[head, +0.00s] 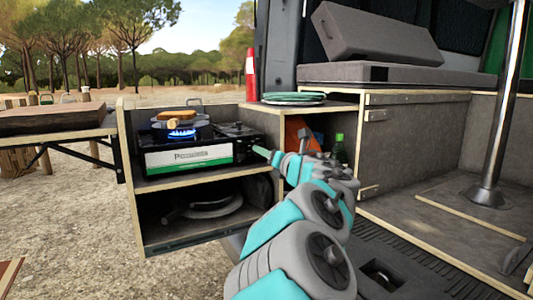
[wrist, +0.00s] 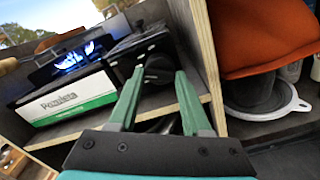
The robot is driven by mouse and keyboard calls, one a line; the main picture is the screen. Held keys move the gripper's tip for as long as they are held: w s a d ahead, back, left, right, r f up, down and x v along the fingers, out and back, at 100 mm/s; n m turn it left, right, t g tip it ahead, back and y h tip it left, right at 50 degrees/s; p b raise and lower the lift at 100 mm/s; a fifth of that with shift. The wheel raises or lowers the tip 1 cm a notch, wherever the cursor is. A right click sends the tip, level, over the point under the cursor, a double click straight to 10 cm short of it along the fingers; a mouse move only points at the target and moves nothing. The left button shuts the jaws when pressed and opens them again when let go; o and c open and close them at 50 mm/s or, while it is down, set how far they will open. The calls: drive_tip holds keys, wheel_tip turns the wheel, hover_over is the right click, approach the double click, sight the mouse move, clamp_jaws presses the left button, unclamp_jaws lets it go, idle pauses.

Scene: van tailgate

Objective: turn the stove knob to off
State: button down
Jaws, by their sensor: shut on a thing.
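The camping stove (head: 190,157) sits on the upper shelf of the pull-out kitchen box, its white and green front facing out. A blue flame (head: 182,135) burns on its left burner; the flame also shows in the wrist view (wrist: 75,58). The black stove knob (wrist: 158,67) is on the dark panel at the stove's right end. My gripper (wrist: 160,73) has its two green fingers on either side of the knob, shut on it. In the head view my gripper (head: 262,152) reaches the stove's right front corner, and the knob is hidden there.
A pan with food (head: 175,119) is over the lit burner. A wooden divider (wrist: 205,60) is close right of my gripper, with an orange item (wrist: 262,40) beyond.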

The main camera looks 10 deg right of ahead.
drive_tip(key=m+p, duration=0.8)
drive_tip(key=m, duration=0.4)
drive_tip(key=shift+m, duration=0.4)
idle(0.4)
drive_tip(key=shift+c, duration=1.7)
unclamp_jaws()
drive_tip(key=shift+s, duration=0.1)
drive_tip(key=v, duration=0.7)
drive_tip(key=shift+s, duration=0.25)
drive_tip(key=shift+d, duration=0.1)
